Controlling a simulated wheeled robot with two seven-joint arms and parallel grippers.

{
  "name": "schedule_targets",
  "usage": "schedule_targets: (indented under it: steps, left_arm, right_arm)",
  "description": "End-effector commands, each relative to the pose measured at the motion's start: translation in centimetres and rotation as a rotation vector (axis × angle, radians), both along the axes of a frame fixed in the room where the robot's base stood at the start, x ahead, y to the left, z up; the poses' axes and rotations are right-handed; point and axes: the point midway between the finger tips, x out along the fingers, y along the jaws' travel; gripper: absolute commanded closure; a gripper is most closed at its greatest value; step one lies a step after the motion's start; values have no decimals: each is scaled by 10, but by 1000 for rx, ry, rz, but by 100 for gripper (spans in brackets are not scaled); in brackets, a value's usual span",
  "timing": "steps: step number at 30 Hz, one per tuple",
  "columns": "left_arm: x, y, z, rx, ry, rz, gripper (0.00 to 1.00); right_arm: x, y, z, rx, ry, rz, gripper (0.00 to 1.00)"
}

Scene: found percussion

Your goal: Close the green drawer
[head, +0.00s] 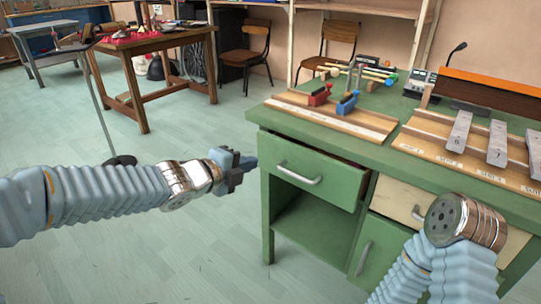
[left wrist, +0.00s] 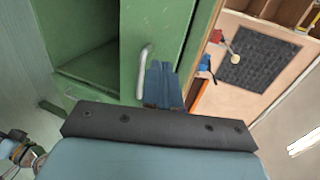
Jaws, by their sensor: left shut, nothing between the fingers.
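The green drawer (head: 305,165) is in the upper part of the green desk and stands pulled out, with a dark gap behind its front's top edge. Its silver bar handle (head: 299,176) also shows in the left wrist view (left wrist: 143,68). My left gripper (head: 253,163) is shut and empty, left of the drawer front at about its height in the head view. In the left wrist view, its blue fingers (left wrist: 163,84) appear beside the handle; I cannot tell whether they touch the drawer. My right arm shows at the lower right, but its gripper is out of view.
The desk top (head: 392,102) holds a wooden board with red and blue clamps (head: 345,106) and grey metal bars (head: 460,131). A pale drawer (head: 398,201) and an open shelf are lower down. Floor (head: 205,255) left of the desk is clear.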

Motion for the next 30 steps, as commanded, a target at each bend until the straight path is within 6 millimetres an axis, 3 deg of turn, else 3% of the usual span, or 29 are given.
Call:
schedule_targets:
  steps: [8, 13, 30]
  left_arm:
    - [46, -34, -21, 0, 2, -1, 100]
    - [66, -48, -17, 1, 1, 1, 100]
    - [77, -56, -18, 1, 1, 1, 100]
  right_arm:
    - [2, -4, -15, -7, -4, -7, 57]
    - [2, -4, -9, -5, -3, -7, 57]
    - [1, -3, -10, -4, -3, -6, 57]
